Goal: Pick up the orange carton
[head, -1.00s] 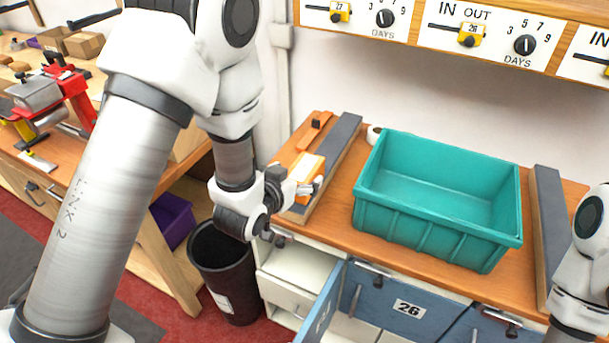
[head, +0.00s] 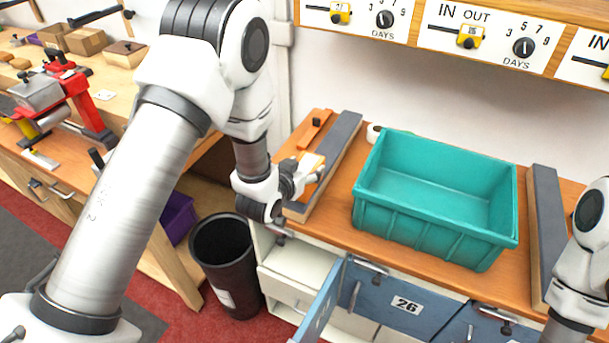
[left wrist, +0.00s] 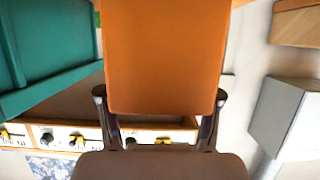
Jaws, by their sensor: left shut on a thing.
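The orange carton (left wrist: 163,55) fills the upper middle of the left wrist view, between the two dark fingers. In the head view only a small part of the carton (head: 314,161) shows beyond my left gripper (head: 302,176), at the left end of the bench. My left gripper (left wrist: 160,100) is shut on the carton, with one finger at each side. The fingers hide part of the carton in the head view, and I cannot tell whether it touches the bench top. My right gripper is out of view; only part of the right arm shows at the right edge.
A teal bin (head: 436,200) stands right of the carton on the wooden bench (head: 338,211). A dark grey-topped rail (head: 335,150) lies between them. An orange strip (head: 315,129) lies behind. Below are a black waste bin (head: 227,262) and an open blue door (head: 322,303).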

